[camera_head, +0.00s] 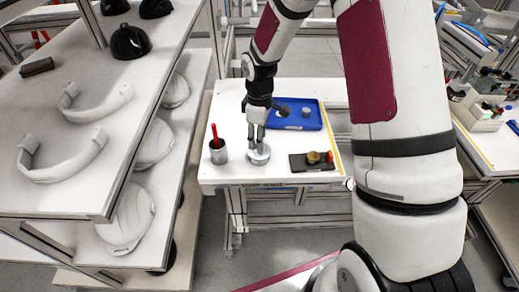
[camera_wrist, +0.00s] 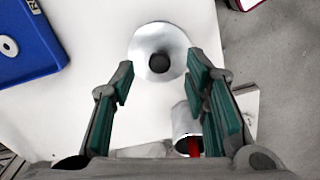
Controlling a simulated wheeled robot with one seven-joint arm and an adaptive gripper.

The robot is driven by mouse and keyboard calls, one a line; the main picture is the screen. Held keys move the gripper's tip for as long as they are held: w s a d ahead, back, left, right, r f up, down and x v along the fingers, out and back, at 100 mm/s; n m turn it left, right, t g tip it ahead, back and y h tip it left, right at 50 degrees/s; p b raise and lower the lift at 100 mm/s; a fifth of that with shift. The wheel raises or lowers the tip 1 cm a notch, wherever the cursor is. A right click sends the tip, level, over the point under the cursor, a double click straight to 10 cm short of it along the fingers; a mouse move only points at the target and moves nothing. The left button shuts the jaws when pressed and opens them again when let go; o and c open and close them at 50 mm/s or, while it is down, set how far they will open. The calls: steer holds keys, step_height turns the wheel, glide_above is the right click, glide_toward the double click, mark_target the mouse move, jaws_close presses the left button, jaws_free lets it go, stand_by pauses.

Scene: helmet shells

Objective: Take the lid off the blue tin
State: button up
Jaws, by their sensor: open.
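A round silvery lid (camera_wrist: 145,42) with a dark knob (camera_wrist: 159,63) lies below my gripper in the wrist view. It also shows in the head view as a pale round thing (camera_head: 260,156) near the table's front edge. I cannot make out any blue tin wall under it; the lid hides what is beneath. My gripper (camera_wrist: 160,84) is open and empty, its two green-padded fingers spread apart, with the knob in line between them but farther off. In the head view my gripper (camera_head: 257,143) points down just over the lid; I cannot tell the exact gap.
A grey cup (camera_head: 218,156) with a red-handled thing stands left of the lid. A blue tray (camera_head: 285,123) with a small grey round piece (camera_head: 306,113) lies behind. A dark board (camera_head: 300,167) with brass and orange parts lies right. Shelves with helmet shells (camera_head: 130,215) stand left.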

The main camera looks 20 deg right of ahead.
steer(key=shift+f, duration=1.3)
jaws_close()
steer(key=shift+r, duration=0.1)
